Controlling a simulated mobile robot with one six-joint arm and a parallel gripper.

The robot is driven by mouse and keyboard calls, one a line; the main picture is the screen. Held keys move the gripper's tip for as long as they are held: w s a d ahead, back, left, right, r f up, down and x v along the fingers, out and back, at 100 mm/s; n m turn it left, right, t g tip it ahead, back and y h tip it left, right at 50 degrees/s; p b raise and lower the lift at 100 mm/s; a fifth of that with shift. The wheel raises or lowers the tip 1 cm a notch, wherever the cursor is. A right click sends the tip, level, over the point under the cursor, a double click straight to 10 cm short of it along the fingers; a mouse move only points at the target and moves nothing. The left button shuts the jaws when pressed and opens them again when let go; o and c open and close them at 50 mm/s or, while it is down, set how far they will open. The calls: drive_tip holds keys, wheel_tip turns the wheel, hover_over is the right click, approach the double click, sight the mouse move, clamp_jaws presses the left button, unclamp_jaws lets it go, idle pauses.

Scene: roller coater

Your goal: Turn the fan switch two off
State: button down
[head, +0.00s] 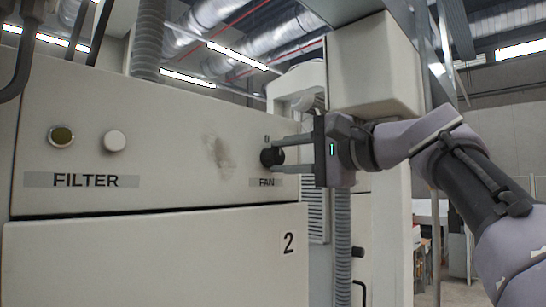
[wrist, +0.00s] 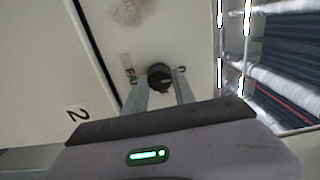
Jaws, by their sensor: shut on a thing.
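The fan switch (head: 267,157) is a black round knob on the cream panel, above the FAN label (head: 266,183). A small mark sits just above the knob. My gripper (head: 275,157) reaches in from the right, with one finger above and one below the knob, shut on it. In the wrist view the fan switch (wrist: 159,76) lies between the two fingertips (wrist: 162,84), and a light pointer line shows on its face.
A dark button (head: 61,136) and a white button (head: 115,141) sit above the FILTER label (head: 85,180) at left. A cream box (head: 374,65) stands behind my wrist at upper right. A vertical hose (head: 343,240) runs below it.

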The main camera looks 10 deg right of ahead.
drive_tip(key=c, duration=1)
unclamp_jaws()
drive_tip(key=shift+s+d, duration=0.3)
drive_tip(key=b+v, duration=0.1)
drive_tip(key=v, duration=0.4)
drive_tip(key=b+v, duration=0.1)
drive_tip(key=v, duration=0.5)
drive_tip(key=b+v, duration=0.1)
drive_tip(key=v, duration=0.5)
drive_tip(key=shift+s+a+r, duration=0.1)
drive_tip(key=shift+s+a, duration=0.1)
drive_tip(key=shift+a, duration=0.05)
